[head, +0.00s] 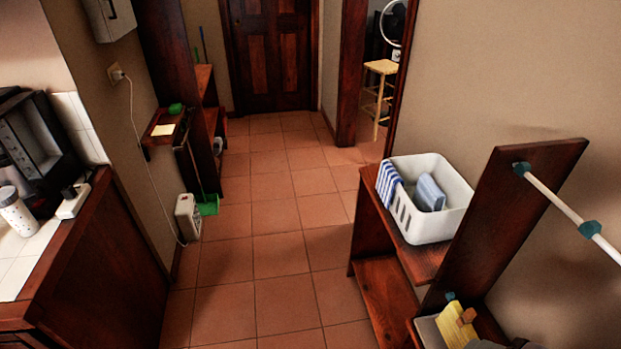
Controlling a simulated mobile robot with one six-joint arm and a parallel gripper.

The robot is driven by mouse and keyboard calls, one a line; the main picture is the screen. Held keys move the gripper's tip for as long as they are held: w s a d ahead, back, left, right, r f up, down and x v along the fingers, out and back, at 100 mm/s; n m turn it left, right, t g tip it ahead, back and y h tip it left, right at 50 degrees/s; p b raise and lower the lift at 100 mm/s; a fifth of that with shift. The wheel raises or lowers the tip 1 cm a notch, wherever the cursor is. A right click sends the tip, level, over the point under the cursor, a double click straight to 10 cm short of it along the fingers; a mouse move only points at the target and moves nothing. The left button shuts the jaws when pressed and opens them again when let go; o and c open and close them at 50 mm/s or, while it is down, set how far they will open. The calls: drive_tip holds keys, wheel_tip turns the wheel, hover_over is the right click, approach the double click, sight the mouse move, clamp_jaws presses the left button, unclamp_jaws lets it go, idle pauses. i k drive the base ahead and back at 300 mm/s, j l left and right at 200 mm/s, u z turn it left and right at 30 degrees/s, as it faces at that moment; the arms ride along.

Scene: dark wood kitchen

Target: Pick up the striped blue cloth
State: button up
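The striped blue and white cloth (388,184) hangs over the left rim of a white plastic basket (449,212). Part of it drapes down the outside of the basket wall. The basket stands on the upper board of a dark wood shelf unit (427,261) at the right. A plain light blue cloth (429,193) is inside the basket, to the right of the striped one and apart from it. My gripper is not visible in the head view.
A tall wood panel (512,221) with a pale rod (556,203) rises right of the basket. A yellow item (456,326) lies on the lower shelf. A counter (95,250) and a white bin (188,217) flank the left. The tiled floor (257,255) between is clear.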

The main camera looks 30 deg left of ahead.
sight(388, 177)
drive_tip(key=u, duration=0.75)
drive_tip(key=i+j+z, duration=0.95)
drive_tip(key=j+z, duration=0.2)
drive_tip(key=i+j+z, duration=0.15)
drive_tip(key=j+z, duration=0.15)
drive_tip(key=j, duration=0.15)
drive_tip(key=i+j+z, duration=0.1)
drive_tip(key=j+z, duration=0.2)
drive_tip(key=j, duration=0.15)
drive_tip(key=j+z, duration=0.3)
drive_tip(key=j, duration=0.15)
drive_tip(key=j+z, duration=0.3)
drive_tip(key=j, duration=0.2)
